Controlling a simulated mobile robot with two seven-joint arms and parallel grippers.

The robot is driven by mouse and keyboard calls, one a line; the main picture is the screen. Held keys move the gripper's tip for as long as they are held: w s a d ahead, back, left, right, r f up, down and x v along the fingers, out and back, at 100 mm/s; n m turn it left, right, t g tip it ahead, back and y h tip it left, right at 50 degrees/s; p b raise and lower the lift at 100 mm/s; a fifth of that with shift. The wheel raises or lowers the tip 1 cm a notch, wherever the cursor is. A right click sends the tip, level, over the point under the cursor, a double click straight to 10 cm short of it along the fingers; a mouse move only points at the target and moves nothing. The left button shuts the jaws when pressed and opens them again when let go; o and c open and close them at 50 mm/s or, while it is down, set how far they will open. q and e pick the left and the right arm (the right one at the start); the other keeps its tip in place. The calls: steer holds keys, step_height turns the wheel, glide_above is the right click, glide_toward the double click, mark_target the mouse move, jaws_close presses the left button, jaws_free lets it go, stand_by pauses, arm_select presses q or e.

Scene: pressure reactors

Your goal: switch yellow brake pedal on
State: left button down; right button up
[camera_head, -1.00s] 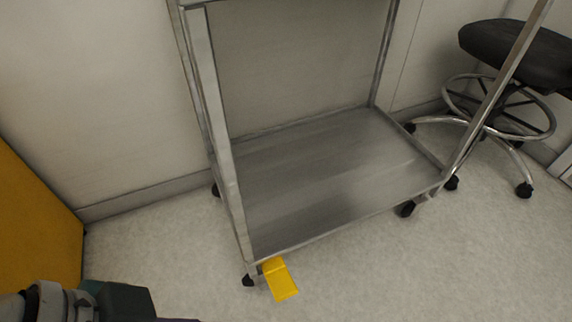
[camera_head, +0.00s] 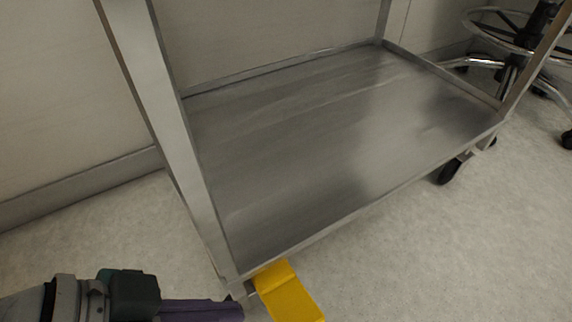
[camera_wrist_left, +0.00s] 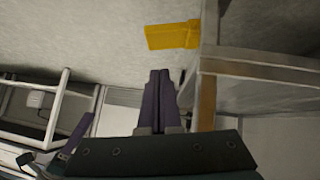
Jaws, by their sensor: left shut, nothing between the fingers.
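The yellow brake pedal (camera_head: 287,295) sticks out from the lower front left corner of a metal cart (camera_head: 290,170), low over the floor. It also shows at the top of the left wrist view (camera_wrist_left: 172,36). My left gripper (camera_head: 236,311) comes in from the lower left, with its purple fingers shut and empty. In the head view the fingertips are just left of the pedal, near the cart's corner leg. In the left wrist view the shut fingers (camera_wrist_left: 160,76) point toward the pedal, with a visible gap between. My right gripper is not in view.
The cart's lower shelf is bare. A cart caster (camera_head: 449,172) stands at its right. A stool base (camera_head: 515,65) with wheels is at the upper right. The wall runs behind the cart. The floor (camera_head: 430,265) at front right is clear.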

arm_select(q)
steer(key=shift+w+f, duration=0.2)
steer(key=shift+f, duration=0.45)
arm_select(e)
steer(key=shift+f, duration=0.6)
arm_select(q)
steer(key=shift+s+d, duration=0.1)
steer(key=shift+s, duration=0.05)
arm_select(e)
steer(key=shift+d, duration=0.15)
arm_select(q)
steer(key=b, duration=0.7)
glide_toward(303, 308)
steer(key=x, duration=0.4)
steer(key=shift+d+f, duration=0.1)
steer(key=shift+f, duration=0.2)
steer(key=shift+w+d+f+b, duration=0.3)
steer(key=shift+d+f+b, duration=0.1)
steer(key=shift+d, duration=0.1)
steer(key=shift+r, duration=0.1)
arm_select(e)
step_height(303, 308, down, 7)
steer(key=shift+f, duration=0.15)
